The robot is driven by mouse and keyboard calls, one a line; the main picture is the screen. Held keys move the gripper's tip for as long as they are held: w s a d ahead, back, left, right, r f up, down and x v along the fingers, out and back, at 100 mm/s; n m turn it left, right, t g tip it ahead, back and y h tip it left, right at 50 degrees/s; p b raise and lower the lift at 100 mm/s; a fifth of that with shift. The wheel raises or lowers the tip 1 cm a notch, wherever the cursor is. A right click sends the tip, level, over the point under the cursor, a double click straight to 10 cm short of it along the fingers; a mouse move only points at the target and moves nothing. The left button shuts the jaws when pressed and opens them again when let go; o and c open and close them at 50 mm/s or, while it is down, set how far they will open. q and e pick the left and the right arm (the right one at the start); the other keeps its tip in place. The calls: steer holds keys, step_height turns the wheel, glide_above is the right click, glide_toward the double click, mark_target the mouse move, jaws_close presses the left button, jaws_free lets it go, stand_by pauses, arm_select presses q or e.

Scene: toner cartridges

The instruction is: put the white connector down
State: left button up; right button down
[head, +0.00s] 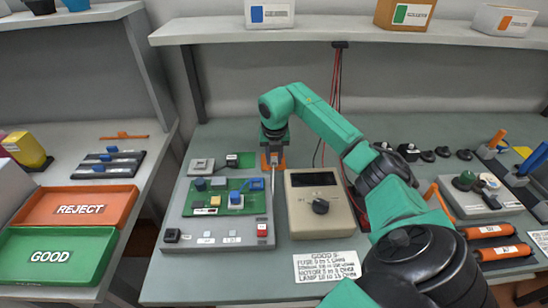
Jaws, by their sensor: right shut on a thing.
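My right gripper (273,163), with orange fingertips, is over the bench between the grey test board and the beige meter. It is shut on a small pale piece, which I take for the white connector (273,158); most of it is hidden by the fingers. I cannot tell whether it touches anything below. The grey test board (185,240) carries a green circuit board (209,206) with blue parts. My left gripper is not in view.
The beige meter (305,223) with a black knob stands right of the grey board. Red and black leads (335,110) hang behind. A red REJECT tray (80,228) and green GOOD tray (50,277) are at left. Orange cylinders (490,231) lie at right.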

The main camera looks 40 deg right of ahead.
steer(key=shift+f, duration=0.15)
steer(key=c, duration=0.7)
jaws_free()
steer(key=r, duration=0.4)
steer(key=s+a+r, duration=0.1)
steer(key=r, duration=0.3)
steer(key=s+r, duration=0.1)
steer(key=r, duration=0.3)
steer(key=shift+a+r+b, duration=0.1)
steer(key=shift+a+b, duration=0.15)
steer(key=shift+b, duration=0.1)
